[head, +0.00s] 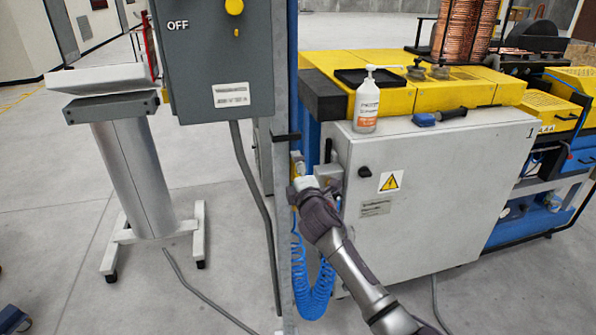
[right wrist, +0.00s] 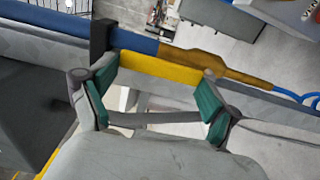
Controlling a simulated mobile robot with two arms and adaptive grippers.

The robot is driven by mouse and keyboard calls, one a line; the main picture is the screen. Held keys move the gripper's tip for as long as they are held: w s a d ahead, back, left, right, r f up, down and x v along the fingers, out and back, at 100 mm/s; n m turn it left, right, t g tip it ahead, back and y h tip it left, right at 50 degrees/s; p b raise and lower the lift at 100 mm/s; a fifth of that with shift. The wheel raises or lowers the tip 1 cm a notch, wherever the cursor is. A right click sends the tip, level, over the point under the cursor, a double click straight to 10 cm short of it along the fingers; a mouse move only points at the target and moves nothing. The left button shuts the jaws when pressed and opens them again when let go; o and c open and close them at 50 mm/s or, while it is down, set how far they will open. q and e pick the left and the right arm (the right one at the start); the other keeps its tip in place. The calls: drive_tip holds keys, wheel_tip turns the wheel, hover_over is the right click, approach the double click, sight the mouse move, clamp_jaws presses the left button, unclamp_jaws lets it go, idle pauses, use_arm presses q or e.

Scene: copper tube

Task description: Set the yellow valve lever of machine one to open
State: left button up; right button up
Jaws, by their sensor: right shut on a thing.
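Machine one (head: 430,190) is the pale grey cabinet marked 1, with a yellow top. My right gripper (head: 303,188) is at the cabinet's left side, beside the grey post. In the right wrist view, the yellow lever (right wrist: 160,69) lies across between the green-padded fingers of my right gripper (right wrist: 155,97), which is shut on it. The lever lies along a blue pipe (right wrist: 138,42) with a yellow-brown fitting (right wrist: 208,62). In the head view the gripper hides most of the lever. My left gripper is out of view.
A grey control box (head: 220,60) marked OFF hangs left of the post (head: 284,240). A coiled blue hose (head: 315,292) hangs below my right gripper. A white bottle (head: 366,103) stands on the machine. A pedestal (head: 145,170) stands at left; floor between is mostly clear.

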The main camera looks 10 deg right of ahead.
drive_tip(key=shift+r, duration=0.35)
drive_tip(key=o, duration=1.3)
drive_tip(key=shift+o, duration=0.6)
drive_tip(key=shift+w+a+f, duration=0.1)
drive_tip(key=shift+w+f, duration=0.1)
drive_tip(key=shift+w, duration=0.05)
drive_tip(key=s, duration=1.2)
drive_tip(key=shift+d, duration=0.25)
